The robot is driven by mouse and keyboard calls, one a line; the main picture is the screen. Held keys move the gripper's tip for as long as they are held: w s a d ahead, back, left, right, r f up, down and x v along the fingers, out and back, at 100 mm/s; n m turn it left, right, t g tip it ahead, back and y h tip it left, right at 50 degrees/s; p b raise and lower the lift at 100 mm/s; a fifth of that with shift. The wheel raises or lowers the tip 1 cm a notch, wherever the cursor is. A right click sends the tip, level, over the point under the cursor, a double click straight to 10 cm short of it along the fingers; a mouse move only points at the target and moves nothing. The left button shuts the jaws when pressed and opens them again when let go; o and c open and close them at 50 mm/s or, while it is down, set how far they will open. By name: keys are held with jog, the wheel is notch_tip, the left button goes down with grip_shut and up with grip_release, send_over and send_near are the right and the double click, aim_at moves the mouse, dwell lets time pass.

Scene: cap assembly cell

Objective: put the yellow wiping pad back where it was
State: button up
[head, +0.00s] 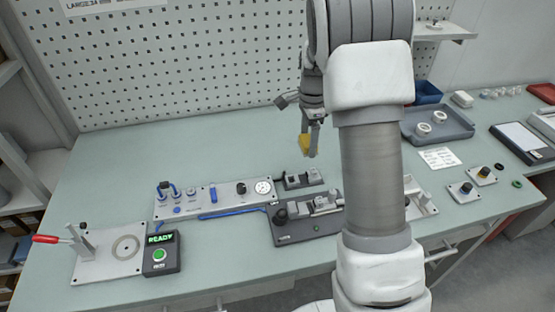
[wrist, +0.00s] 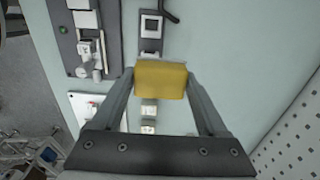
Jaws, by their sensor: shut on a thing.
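The yellow wiping pad (head: 306,142) is between the fingers of my gripper (head: 313,140) in the head view, held above the table near the back. In the wrist view the yellow pad (wrist: 161,79) sits between both fingertips of my gripper (wrist: 160,85), which is shut on it. The pad hides part of the bench behind it. My arm covers part of the bench on the right of centre in the head view.
Below are a dark fixture (head: 306,222), a small dark block (head: 303,179) and a grey panel with a gauge (head: 215,196). A READY box (head: 161,254) and a red-handled clamp plate (head: 108,255) are at left. A grey tray (head: 437,126) stands right. The back-left tabletop is clear.

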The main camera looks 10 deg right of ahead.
jog(key=shift+w+f, duration=0.1)
jog(key=shift+w, duration=0.15)
send_over(272, 163)
notch_tip(272, 163, down, 7)
jog(key=shift+r+p, duration=0.15)
jog(key=shift+p, duration=0.15)
jog(key=shift+f, duration=2)
jog(key=shift+w+f, duration=0.1)
jog(key=o, duration=1.3)
jog(key=shift+o, duration=0.2)
